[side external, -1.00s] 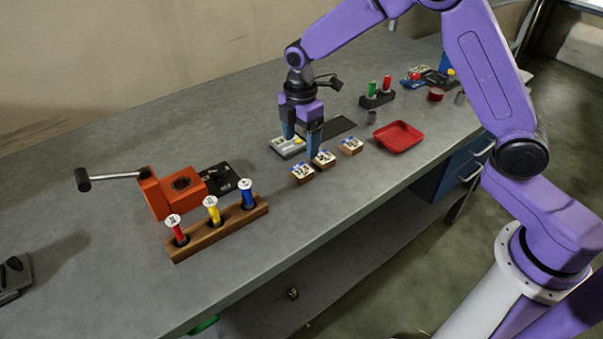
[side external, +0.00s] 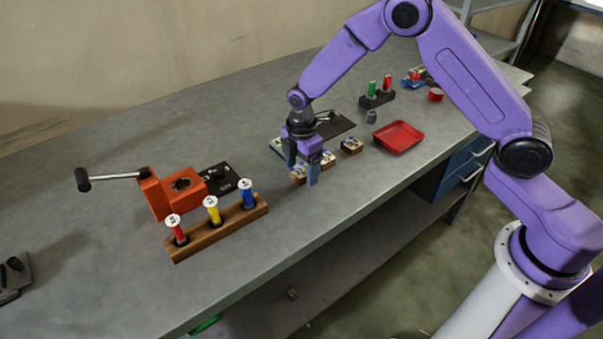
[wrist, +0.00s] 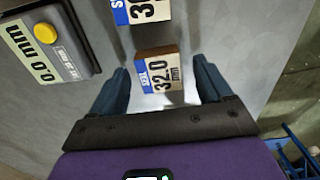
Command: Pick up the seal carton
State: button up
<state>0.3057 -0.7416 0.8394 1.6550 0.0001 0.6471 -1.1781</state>
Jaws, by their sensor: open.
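Three small brown cartons with white-and-blue labels stand in a row: a left one (side external: 298,174), a middle one (side external: 328,158) and a right one (side external: 351,146). My gripper (side external: 302,170) is open and low over the left carton. A second carton (wrist: 140,10) is cut off at the top edge. I cannot tell which carton is called the seal carton.
A wooden rack (side external: 218,232) with coloured tubes and an orange clamp device (side external: 158,195) stand to the left. Bench between is clear.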

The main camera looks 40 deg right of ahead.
jog(key=c, duration=1.1)
jog(key=shift+r, duration=0.1)
